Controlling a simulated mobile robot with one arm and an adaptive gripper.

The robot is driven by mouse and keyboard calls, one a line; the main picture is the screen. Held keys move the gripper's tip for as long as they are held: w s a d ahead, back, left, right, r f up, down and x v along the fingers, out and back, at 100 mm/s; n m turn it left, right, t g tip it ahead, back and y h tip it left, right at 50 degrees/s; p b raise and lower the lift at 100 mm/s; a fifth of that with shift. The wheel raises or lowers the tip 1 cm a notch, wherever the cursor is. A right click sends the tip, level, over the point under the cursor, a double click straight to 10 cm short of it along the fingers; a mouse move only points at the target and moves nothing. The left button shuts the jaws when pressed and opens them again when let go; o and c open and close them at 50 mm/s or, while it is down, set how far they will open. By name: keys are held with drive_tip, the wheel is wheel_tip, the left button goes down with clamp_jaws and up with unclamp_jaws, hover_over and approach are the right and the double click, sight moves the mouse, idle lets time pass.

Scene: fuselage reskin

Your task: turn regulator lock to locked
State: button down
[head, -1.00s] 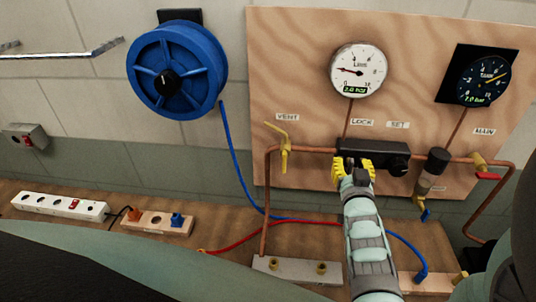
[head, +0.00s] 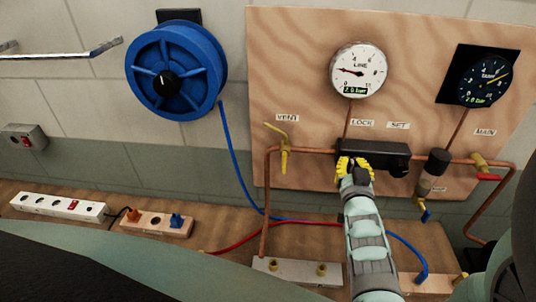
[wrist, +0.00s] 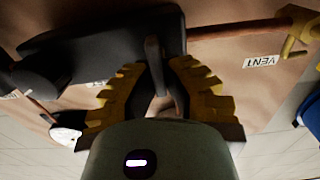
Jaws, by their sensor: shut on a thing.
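The regulator is a black block (head: 385,153) on the copper pipe, below the LOCK (head: 362,123) and SET labels. It also shows in the wrist view (wrist: 95,35). My gripper (head: 355,165) is at the left part of the block, its yellow fingers in front of it. In the wrist view, my gripper (wrist: 158,95) has its two yellow toothed fingers closed on a thin dark lever, the regulator lock (wrist: 154,58), which stands out from the block. In the head view the lever is hidden behind the fingers.
A yellow VENT valve handle (head: 284,145) is left of the regulator. A filter bowl (head: 432,172) and the MAIN valve (head: 482,168) are to the right. The LINE gauge (head: 358,70) and TANK gauge (head: 485,78) are above. A blue hose reel (head: 176,72) hangs on the wall.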

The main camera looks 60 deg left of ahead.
drive_tip(key=shift+s+a+f+n+b, duration=0.15)
drive_tip(key=shift+n+b, duration=0.15)
drive_tip(key=shift+b, duration=0.25)
drive_tip(key=shift+s+a+f+n+b, duration=0.1)
drive_tip(key=shift+s+f+n+b, duration=0.1)
drive_tip(key=shift+n+b, duration=2.5)
drive_tip(key=shift+s+a+f+n+b, duration=0.1)
drive_tip(key=shift+f+n+b, duration=0.1)
drive_tip(key=shift+n+b, duration=2.5)
drive_tip(key=shift+s+a+f+n+b, duration=0.1)
drive_tip(key=shift+f+n+b, duration=0.1)
drive_tip(key=shift+n+b, duration=2.5)
drive_tip(key=shift+n+p, duration=0.35)
drive_tip(key=shift+n, duration=0.25)
drive_tip(key=c, duration=1.1)
unclamp_jaws()
drive_tip(key=shift+o, duration=0.2)
drive_tip(key=shift+r, duration=0.15)
